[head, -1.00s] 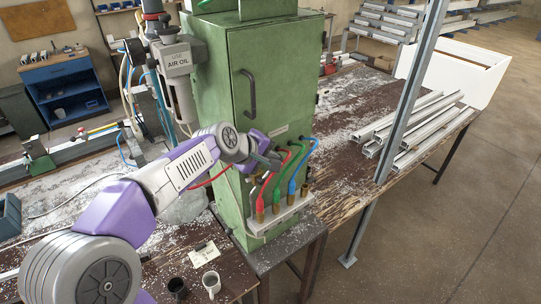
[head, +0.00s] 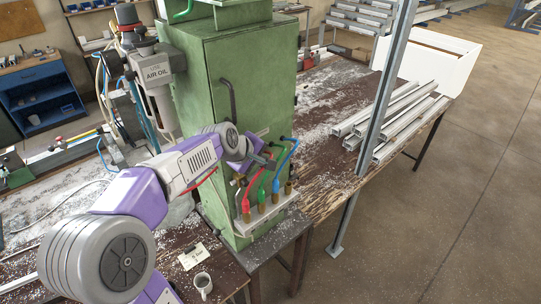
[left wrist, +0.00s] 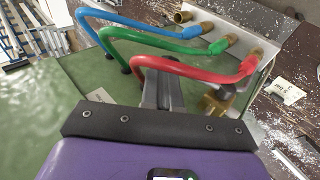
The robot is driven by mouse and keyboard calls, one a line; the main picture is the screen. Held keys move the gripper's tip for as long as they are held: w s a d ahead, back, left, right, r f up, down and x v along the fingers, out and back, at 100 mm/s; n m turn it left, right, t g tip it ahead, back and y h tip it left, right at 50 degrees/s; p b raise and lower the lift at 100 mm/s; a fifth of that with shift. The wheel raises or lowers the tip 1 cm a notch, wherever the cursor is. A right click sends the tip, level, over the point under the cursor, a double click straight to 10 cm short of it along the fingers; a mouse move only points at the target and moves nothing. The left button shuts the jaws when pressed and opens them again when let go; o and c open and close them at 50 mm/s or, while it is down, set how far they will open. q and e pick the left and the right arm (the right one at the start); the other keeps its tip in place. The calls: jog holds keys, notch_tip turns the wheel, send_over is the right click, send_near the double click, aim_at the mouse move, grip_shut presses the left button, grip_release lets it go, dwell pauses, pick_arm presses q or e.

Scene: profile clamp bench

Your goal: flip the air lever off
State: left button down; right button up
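A green cabinet (head: 262,85) carries a pale manifold block (head: 268,216) low on its front. Red (head: 245,190), green (head: 263,182) and blue (head: 286,160) bent lines run from brass fittings on it to the cabinet. In the left wrist view, a brass valve body (left wrist: 217,103) sits beside the red line (left wrist: 190,70); its lever is not clearly distinguishable. My left gripper (head: 268,160) is at the cabinet front, above the manifold. In the left wrist view its grey fingers (left wrist: 161,85) look closed together, partly behind the red line; nothing is visibly held. My right gripper is not in view.
An air-oil unit (head: 158,85) hangs left of the cabinet. A grey post (head: 375,125) stands right of it, with metal profiles (head: 400,125) on the bench behind. A mug (head: 203,284) and a paper card (head: 193,257) lie on the bench below my arm.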

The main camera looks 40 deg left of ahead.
pick_arm(q)
jog(key=shift+b+x, duration=0.4)
jog(key=shift+x, duration=1.25)
jog(key=shift+s+d+f, duration=0.1)
jog(key=shift+d, duration=0.05)
jog(key=v, duration=0.7)
jog(key=shift+r+b, duration=0.25)
jog(key=shift+b, duration=0.05)
jog(key=shift+s+f, duration=0.1)
